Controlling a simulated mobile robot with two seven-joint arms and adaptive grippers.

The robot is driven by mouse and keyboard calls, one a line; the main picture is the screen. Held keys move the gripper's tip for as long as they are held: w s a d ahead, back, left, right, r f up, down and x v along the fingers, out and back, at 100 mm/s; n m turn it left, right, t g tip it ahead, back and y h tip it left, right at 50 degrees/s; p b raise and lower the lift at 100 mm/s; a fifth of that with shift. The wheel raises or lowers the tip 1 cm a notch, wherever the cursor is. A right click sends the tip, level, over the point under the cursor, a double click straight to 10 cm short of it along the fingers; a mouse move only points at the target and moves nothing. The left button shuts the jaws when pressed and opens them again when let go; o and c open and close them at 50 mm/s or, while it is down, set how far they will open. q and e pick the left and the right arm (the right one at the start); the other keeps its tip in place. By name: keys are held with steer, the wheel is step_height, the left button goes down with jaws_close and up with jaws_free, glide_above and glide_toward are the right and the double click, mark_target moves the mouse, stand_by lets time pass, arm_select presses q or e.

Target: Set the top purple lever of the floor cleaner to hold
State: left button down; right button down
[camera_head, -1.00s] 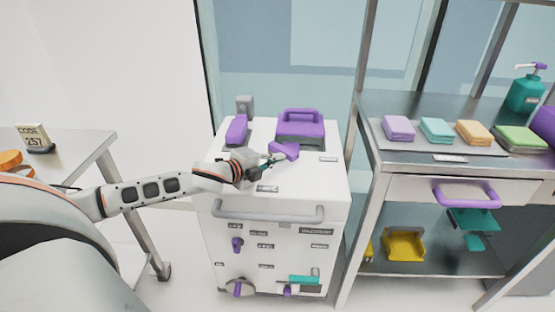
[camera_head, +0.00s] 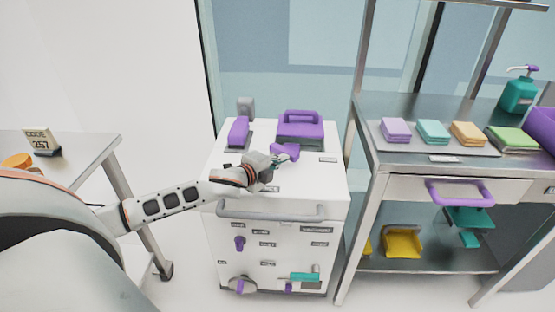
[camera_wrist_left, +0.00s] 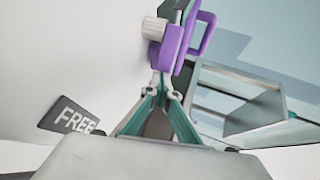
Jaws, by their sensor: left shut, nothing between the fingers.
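The floor cleaner (camera_head: 225,190) is a white cabinet with a grey front bar. Its top purple lever (camera_head: 288,149) sits on the top face, in front of a purple handled block. In the left wrist view the purple lever (camera_wrist_left: 178,42) with its pale round hub lies just beyond the fingertips. My left gripper (camera_head: 283,160) is shut and empty, its tips close to the lever's near side; I cannot tell whether they touch. In the left wrist view its teal fingers (camera_wrist_left: 163,88) come together. A FREE label (camera_wrist_left: 74,118) shows at the left there. The hold label is not readable. My right gripper is not in view.
The purple handled block (camera_head: 301,126) and a second purple handle (camera_head: 238,131) stand behind on the top. Purple knobs and a teal lever (camera_head: 304,277) are on the front. A metal cart (camera_head: 366,150) with folded cloths stands at right, a side table (camera_head: 95,150) at left.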

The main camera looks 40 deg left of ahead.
mark_target(292, 156)
arm_select(q)
steer(key=shift+w+d+r+n+y+p, duration=0.4)
steer(key=shift+n+y+p, duration=0.2)
steer(key=shift+p, duration=0.25)
steer(key=shift+w+d+n+y+p, duration=0.2)
steer(key=shift+w+n+y+p, duration=0.2)
steer(key=shift+n+y+p, duration=0.3)
steer(key=shift+w+f+y, duration=0.1)
steer(key=shift+w+y, duration=0.1)
steer(key=shift+y, duration=0.4)
steer(key=shift+w+d+f+n+g+y+p, duration=0.2)
steer(key=shift+w+n+g+y+p, duration=0.25)
steer(key=shift+n+y, duration=0.3)
steer(key=shift+w+n+g+y, duration=0.25)
steer(key=shift+w+n+y, duration=0.05)
steer(key=shift+n+y, duration=0.25)
steer(key=shift+w+p, duration=0.3)
steer(key=shift+w, duration=0.1)
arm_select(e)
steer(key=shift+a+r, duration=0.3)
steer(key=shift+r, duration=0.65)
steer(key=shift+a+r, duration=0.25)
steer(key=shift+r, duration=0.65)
arm_select(q)
steer(key=shift+w, duration=0.1)
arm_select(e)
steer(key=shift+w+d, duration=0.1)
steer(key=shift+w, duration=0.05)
